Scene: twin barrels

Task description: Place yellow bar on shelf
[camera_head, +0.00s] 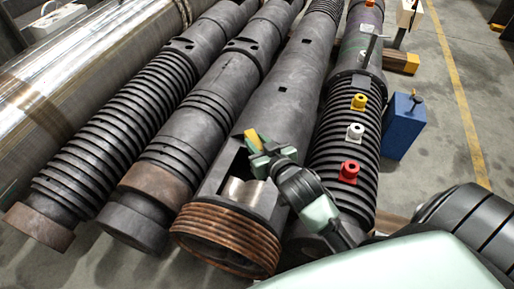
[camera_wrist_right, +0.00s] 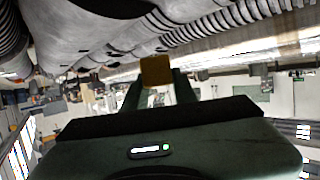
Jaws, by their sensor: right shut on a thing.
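The yellow bar (camera_head: 252,139) is held in my right gripper (camera_head: 262,151), above the cut-out opening in the third dark barrel (camera_head: 254,110). In the right wrist view the bar (camera_wrist_right: 156,71) shows as a brownish-yellow block between the two fingers of my right gripper (camera_wrist_right: 157,88). The right gripper is shut on it. The opening (camera_head: 245,188) below the gripper has a lighter curved surface inside. My left gripper is in neither view. I cannot make out a separate shelf for certain.
Several long dark barrels lie side by side. The rightmost ribbed one carries a yellow block (camera_head: 359,102), a white block (camera_head: 355,131) and a red block (camera_head: 349,171). A blue box (camera_head: 403,125) stands on the floor at right, near a yellow floor line (camera_head: 459,95).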

